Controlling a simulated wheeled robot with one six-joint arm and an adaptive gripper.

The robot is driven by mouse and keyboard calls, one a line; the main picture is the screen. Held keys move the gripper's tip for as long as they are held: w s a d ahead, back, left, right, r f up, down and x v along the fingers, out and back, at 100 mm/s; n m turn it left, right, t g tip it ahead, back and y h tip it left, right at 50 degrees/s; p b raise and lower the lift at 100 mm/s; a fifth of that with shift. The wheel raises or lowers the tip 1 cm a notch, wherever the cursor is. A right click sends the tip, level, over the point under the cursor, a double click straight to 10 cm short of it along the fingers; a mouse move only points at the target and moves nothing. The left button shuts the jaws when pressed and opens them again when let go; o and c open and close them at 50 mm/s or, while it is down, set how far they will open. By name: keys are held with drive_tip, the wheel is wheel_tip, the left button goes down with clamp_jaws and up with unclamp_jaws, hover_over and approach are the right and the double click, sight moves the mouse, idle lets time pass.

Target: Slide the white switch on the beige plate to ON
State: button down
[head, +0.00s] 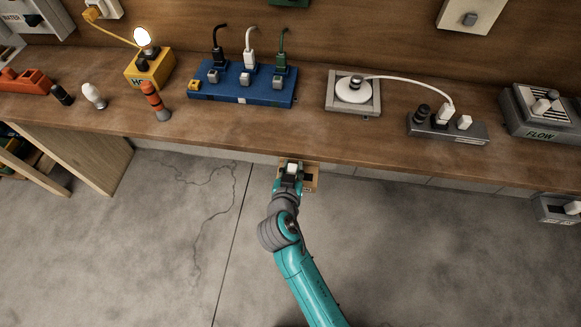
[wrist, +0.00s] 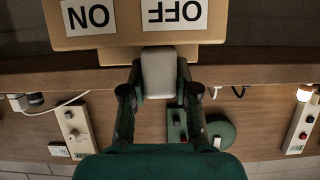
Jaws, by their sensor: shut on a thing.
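The beige plate (head: 313,184) is at the front edge of the workbench in the head view. In the wrist view the plate (wrist: 128,40) fills the top, appears upside down, and bears an ON label (wrist: 88,17) at left and an OFF label (wrist: 174,15) at right. The white switch (wrist: 158,76) stands out from the plate on the OFF label's side. My gripper (wrist: 158,88) is shut on the white switch, one finger on each side. In the head view my gripper (head: 290,174) covers the plate's left part, and the switch top (head: 292,167) shows there.
The workbench (head: 230,125) runs above the plate. It carries a blue socket block (head: 240,93), a grey plate with a white disc (head: 353,95), a grey power strip (head: 447,130) and a FLOW box (head: 540,112). The concrete floor (head: 420,250) is clear.

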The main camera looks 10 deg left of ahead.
sight(308, 162)
drive_tip(key=shift+s+d, duration=0.1)
drive_tip(key=shift+d, duration=1.85)
drive_tip(key=c, duration=0.8)
unclamp_jaws()
drive_tip(key=shift+d, duration=0.1)
drive_tip(key=shift+c, duration=0.2)
drive_tip(key=shift+s, duration=0.1)
drive_tip(key=shift+s+r, duration=0.15)
drive_tip(key=shift+s, duration=0.15)
drive_tip(key=v, duration=1.1)
drive_tip(key=shift+r, duration=0.1)
